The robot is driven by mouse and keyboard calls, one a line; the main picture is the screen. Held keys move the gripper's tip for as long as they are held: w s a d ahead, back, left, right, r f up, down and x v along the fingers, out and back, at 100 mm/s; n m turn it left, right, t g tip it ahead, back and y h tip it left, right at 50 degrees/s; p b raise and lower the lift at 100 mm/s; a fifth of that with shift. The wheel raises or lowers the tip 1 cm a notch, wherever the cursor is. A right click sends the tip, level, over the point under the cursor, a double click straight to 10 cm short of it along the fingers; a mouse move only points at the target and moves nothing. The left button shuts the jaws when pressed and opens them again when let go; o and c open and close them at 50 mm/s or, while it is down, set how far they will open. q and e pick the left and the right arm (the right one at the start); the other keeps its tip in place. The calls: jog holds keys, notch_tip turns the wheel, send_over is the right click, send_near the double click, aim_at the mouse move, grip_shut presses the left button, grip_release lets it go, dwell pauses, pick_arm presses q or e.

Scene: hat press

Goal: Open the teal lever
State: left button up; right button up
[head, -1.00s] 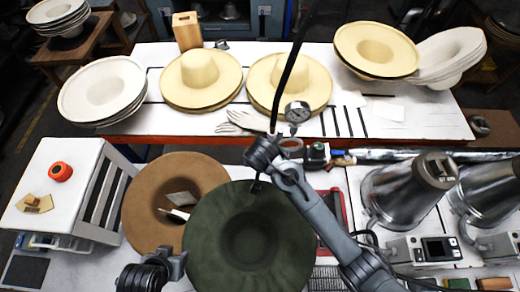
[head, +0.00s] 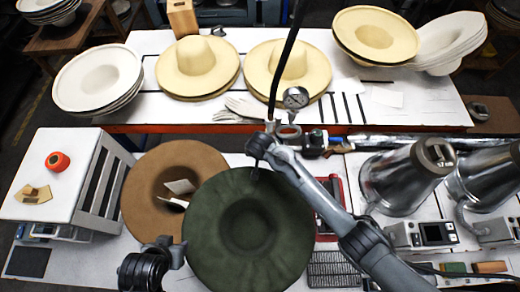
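I cannot clearly make out a teal lever in the head view. A dark green felt hat (head: 247,258) lies brim-wide at the front centre. It overlaps a brown felt hat (head: 150,222) to its left. My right gripper (head: 256,173) points down at the green hat's far brim; its small fingers are dark against the felt, and whether they touch or hold it cannot be told. My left gripper (head: 170,251) is low in the picture, just left of the green hat and over the brown hat's near edge. Its finger opening is not clear.
Metal steamers (head: 402,182) stand at the right, with a small control box (head: 437,234) in front. A pressure gauge (head: 296,97) and black rod rise behind the green hat. Cream hats (head: 198,66) sit on the back table. A white slatted cabinet (head: 52,205) stands left.

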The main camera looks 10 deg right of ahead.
grip_shut()
dwell(1.4)
